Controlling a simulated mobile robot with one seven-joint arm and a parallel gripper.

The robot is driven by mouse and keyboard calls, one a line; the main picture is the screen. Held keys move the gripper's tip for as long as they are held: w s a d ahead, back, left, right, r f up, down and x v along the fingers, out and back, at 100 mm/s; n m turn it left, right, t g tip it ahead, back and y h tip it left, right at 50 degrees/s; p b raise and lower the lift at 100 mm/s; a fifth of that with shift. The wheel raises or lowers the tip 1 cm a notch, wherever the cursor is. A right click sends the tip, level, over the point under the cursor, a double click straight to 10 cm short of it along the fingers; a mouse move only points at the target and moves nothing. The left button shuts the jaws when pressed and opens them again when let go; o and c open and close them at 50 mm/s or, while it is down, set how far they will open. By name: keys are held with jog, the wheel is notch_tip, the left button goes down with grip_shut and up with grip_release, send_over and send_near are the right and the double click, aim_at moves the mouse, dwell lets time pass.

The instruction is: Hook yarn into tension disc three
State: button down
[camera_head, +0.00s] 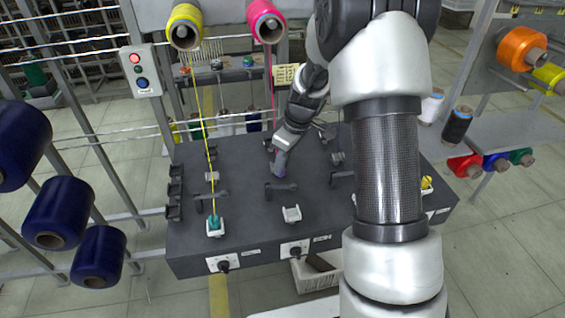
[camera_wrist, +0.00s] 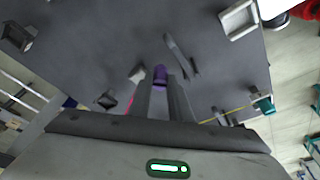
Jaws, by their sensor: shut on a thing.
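My gripper (camera_head: 281,165) is shut on a small purple piece (camera_wrist: 160,75), held low over the dark machine top. The piece also shows in the head view (camera_head: 280,174), just behind a dark bracket (camera_head: 281,188). In the wrist view the bracket (camera_wrist: 180,55) lies just beyond the fingertips. A pink yarn (camera_head: 271,90) runs down from the pink cone (camera_head: 266,22) towards my gripper; a short stretch shows left of the fingers in the wrist view (camera_wrist: 130,104). A small grey fitting (camera_wrist: 137,73) stands left of the fingertips. I cannot tell which fitting is tension disc three.
A yellow yarn (camera_head: 206,130) runs from the yellow cone (camera_head: 186,27) to a teal piece (camera_head: 214,222) in a white holder at the front left. An empty white holder (camera_head: 291,214) stands in front of my gripper. My arm hides much of the machine's right side.

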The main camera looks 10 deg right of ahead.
jog(key=v, duration=0.1)
jog(key=p+v, duration=0.1)
jog(key=v, duration=0.2)
jog(key=shift+a+r+p, duration=0.1)
jog(key=shift+a+p, duration=0.25)
jog(key=shift+a, duration=0.05)
